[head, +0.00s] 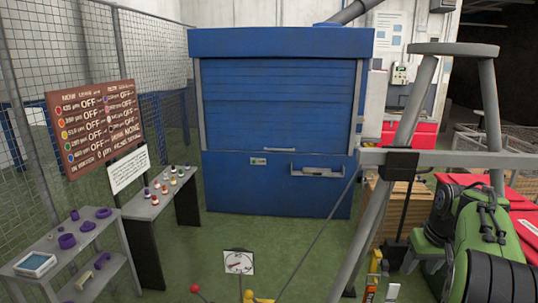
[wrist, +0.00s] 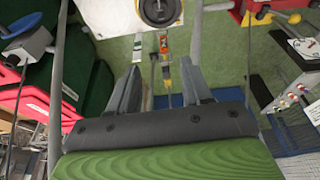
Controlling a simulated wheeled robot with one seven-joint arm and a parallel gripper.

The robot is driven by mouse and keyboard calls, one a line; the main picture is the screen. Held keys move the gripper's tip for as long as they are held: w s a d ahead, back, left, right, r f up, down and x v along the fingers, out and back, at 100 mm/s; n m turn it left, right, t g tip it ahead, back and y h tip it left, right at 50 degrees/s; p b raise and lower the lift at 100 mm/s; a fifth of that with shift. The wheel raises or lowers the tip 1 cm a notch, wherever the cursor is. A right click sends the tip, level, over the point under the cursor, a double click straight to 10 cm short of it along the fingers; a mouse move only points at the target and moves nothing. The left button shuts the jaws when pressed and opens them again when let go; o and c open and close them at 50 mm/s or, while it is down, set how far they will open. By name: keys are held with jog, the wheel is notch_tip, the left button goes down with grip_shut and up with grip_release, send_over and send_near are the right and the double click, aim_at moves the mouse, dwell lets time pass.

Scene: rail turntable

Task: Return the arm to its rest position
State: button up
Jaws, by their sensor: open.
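In the wrist view, my gripper (wrist: 158,78) is open, with its two grey fingers spread apart and nothing between them. Beyond the fingers lie green floor, a round black disc (wrist: 159,12) and several slim levers or straps with coloured parts (wrist: 165,45). The fingers look apart from these things. In the head view I cannot make out my gripper's fingers.
A grey tubular frame (head: 455,49) stands at the right. A blue shuttered cabinet (head: 275,100) stands at the back. Left are a grey shelf (head: 75,240), a small-parts table (head: 150,205) and a brown sign (head: 97,125). Green floor (head: 215,240) is clear in the middle.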

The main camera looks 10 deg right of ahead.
jog(key=s+a+r+n+t+b, duration=0.1)
jog(key=s+a+b, duration=0.1)
jog(key=a, duration=0.7)
jog(key=s+a+r+b, duration=0.1)
jog(key=s+a+b, duration=0.15)
jog(key=a, duration=0.75)
jog(key=s+a+f+n+t+b, duration=0.1)
jog(key=s+a+f, duration=0.3)
jog(key=s, duration=0.3)
jog(key=s+a+f+n+b, duration=0.1)
jog(key=s+a+f, duration=0.3)
jog(key=s+a, duration=0.3)
jog(key=shift+s+f+t+y, duration=0.35)
jog(key=shift+s+t+y, duration=0.05)
jog(key=shift+s, duration=0.35)
jog(key=shift+s, duration=0.1)
